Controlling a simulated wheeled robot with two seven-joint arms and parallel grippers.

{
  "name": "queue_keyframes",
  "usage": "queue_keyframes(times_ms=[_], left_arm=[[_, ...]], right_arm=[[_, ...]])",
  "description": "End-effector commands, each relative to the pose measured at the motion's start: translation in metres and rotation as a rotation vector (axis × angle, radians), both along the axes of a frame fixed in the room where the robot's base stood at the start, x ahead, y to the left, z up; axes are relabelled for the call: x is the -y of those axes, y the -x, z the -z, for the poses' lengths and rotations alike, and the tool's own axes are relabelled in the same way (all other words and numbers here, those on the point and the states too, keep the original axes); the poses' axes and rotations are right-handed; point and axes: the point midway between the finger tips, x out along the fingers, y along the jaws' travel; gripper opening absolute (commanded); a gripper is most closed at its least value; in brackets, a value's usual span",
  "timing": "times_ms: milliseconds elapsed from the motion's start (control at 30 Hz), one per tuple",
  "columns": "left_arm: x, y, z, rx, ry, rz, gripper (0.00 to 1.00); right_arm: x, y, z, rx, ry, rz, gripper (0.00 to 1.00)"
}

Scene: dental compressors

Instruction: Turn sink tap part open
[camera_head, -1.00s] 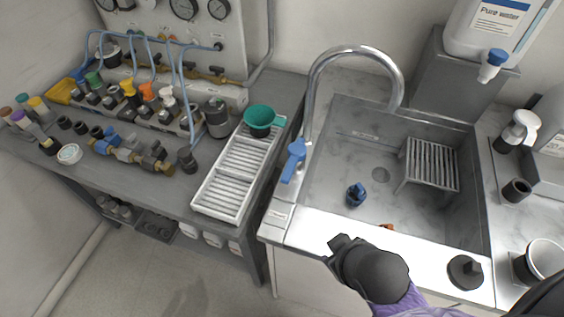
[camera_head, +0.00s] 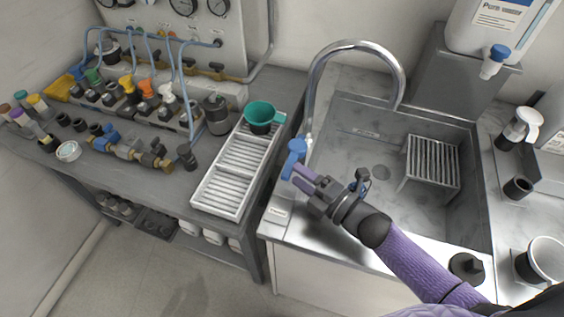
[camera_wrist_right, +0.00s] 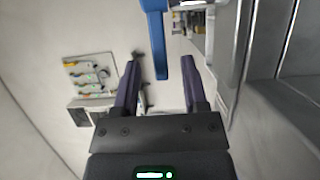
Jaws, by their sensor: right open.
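The sink tap has a tall curved metal spout (camera_head: 316,75) and a blue lever handle (camera_head: 294,160) low on its left side. The lever hangs down and slightly left in the head view. My right gripper (camera_head: 303,178) is at the lever's lower end. In the right wrist view the blue lever (camera_wrist_right: 157,45) reaches down between the two dark fingers of my open right gripper (camera_wrist_right: 162,82), with gaps on both sides. I cannot tell in the head view whether a finger touches it. My left gripper is not in view.
The sink basin (camera_head: 345,135) holds a slatted rack (camera_head: 432,162). A white slatted tray (camera_head: 235,175) with a green cup (camera_head: 262,115) stands left of the tap. A black knob (camera_head: 466,267) sits on the front rim. A water container (camera_head: 490,30) stands behind at right.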

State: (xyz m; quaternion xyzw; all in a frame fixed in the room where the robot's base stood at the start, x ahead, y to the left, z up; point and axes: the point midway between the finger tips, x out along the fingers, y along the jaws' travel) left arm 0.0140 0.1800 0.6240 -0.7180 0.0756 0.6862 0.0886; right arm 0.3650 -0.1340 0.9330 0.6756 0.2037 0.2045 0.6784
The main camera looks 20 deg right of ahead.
Motion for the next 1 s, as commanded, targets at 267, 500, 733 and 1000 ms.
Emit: queue_keyframes(times_ms=[267,500,733,1000], left_arm=[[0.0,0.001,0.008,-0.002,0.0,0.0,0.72],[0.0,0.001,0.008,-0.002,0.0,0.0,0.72],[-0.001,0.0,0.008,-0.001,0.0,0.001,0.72],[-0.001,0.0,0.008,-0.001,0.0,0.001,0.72]], right_arm=[[-0.026,-0.039,0.001,0.0,-0.002,0.001,0.56],[-0.03,-0.045,0.0,-0.002,-0.002,0.001,0.56],[-0.03,-0.045,0.0,-0.002,-0.003,0.001,0.35],[-0.03,-0.045,0.0,-0.002,-0.003,0.002,0.0]])
